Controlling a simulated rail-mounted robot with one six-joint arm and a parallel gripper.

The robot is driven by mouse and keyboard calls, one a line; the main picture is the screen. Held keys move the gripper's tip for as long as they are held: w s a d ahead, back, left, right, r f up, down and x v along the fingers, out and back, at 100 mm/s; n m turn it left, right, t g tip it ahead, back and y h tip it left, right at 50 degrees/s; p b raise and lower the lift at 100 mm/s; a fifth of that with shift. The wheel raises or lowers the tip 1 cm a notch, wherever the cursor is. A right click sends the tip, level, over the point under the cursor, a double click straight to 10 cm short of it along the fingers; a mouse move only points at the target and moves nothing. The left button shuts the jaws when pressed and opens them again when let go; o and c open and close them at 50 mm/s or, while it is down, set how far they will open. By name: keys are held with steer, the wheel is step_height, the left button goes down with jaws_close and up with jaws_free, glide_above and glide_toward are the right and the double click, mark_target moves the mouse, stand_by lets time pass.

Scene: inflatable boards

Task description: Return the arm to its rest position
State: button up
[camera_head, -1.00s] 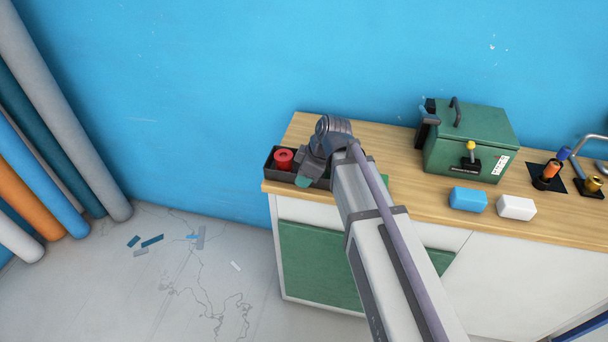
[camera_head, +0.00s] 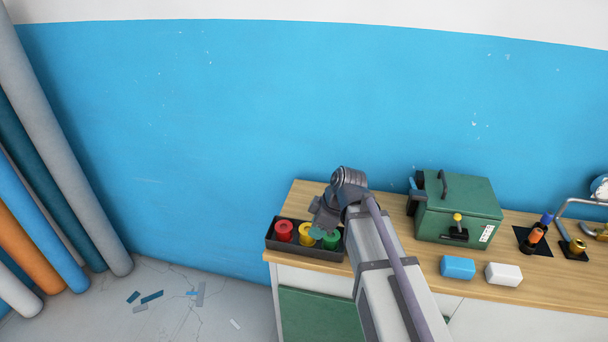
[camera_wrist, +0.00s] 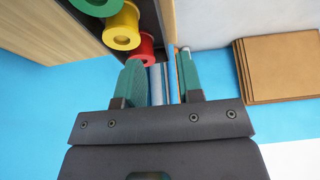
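My gripper (camera_head: 318,232) is over the dark tray (camera_head: 296,250) at the bench's left end. In the wrist view its two green fingers (camera_wrist: 162,80) stand apart with nothing held between them. The tray holds a red spool (camera_head: 284,230), a yellow spool (camera_head: 306,234) and a green spool (camera_head: 331,240) in a row. In the wrist view the yellow spool (camera_wrist: 121,28) and red spool (camera_wrist: 146,48) show beyond the left finger. My arm reaches in from the lower right and hides part of the bench.
A green machine box (camera_head: 458,208) stands on the wooden bench (camera_head: 392,205), with a blue block (camera_head: 457,267) and a white block (camera_head: 503,274) in front. Fittings stand on black pads at the right. Rolls (camera_head: 62,150) lean at the left. Flat brown sheets (camera_wrist: 280,65) show in the wrist view.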

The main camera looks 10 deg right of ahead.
steer(key=shift+m, duration=0.5)
steer(key=s+d+f+m+g+h, duration=0.1)
steer(key=s+d+m+h, duration=0.3)
steer(key=s+m, duration=0.8)
steer(key=d+m, duration=0.1)
steer(key=d, duration=0.1)
steer(key=shift+d+f, duration=0.15)
steer(key=shift+d, duration=0.2)
steer(key=shift+s, duration=0.15)
